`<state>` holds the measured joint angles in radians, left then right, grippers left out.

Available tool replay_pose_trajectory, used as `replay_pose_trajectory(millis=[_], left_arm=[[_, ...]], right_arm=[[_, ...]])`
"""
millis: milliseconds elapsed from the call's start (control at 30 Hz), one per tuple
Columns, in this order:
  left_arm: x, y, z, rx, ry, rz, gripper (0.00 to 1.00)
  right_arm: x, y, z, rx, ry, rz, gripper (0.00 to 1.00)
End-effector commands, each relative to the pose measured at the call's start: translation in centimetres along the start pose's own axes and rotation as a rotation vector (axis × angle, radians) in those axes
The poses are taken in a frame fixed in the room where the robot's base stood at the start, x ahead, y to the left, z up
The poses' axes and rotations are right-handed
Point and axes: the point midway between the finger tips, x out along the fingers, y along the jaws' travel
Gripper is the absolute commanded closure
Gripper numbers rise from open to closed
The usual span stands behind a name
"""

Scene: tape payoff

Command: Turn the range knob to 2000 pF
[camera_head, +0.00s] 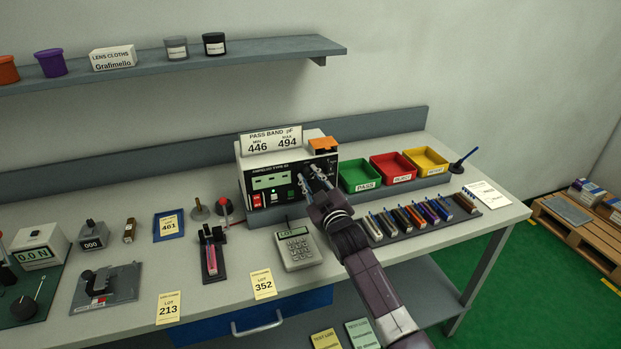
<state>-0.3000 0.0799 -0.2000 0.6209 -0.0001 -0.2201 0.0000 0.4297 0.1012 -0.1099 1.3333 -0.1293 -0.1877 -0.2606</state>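The capacitance meter (257,171) is a white box with a black front panel, standing at the back of the bench. Its small display (270,181) glows green, but I cannot read a value. A red lit switch (256,200) is at its lower left. My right gripper (313,177) reaches in from the lower right, its fingers at the right part of the panel. The fingers stand apart, and they cover the area between them. I cannot make out the range knob or its setting, nor whether the fingers touch it. My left gripper is not in view.
A pass band sign (271,142) reading 446 and 494 and an orange box (323,146) sit on the meter. Green (357,174), red (391,167) and yellow (427,160) bins stand to the right.

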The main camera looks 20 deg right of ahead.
Motion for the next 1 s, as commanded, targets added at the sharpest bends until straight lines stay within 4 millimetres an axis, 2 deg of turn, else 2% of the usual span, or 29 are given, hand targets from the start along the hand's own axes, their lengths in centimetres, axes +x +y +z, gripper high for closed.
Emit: replay_pose_trajectory(millis=[33, 133, 433, 567, 667, 1000], left_arm=[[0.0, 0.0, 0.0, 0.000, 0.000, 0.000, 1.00], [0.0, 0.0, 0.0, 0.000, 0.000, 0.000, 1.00], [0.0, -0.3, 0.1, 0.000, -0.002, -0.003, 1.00], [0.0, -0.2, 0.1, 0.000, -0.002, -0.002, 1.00], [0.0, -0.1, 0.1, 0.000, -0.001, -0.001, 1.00], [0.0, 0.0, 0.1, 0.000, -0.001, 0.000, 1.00]], right_arm=[[0.0, -0.1, 0.1, 0.001, -0.002, -0.002, 0.72], [0.0, -0.1, 0.1, 0.001, -0.002, -0.001, 0.61], [-0.1, 0.0, 0.0, 0.001, 0.000, 0.000, 0.61], [-0.9, 0.0, 0.1, 0.001, 0.000, 0.000, 0.61], [-2.2, -0.1, 0.1, 0.001, 0.000, -0.001, 0.61], [-8.7, -0.1, 0.2, 0.002, -0.003, -0.001, 0.61]])
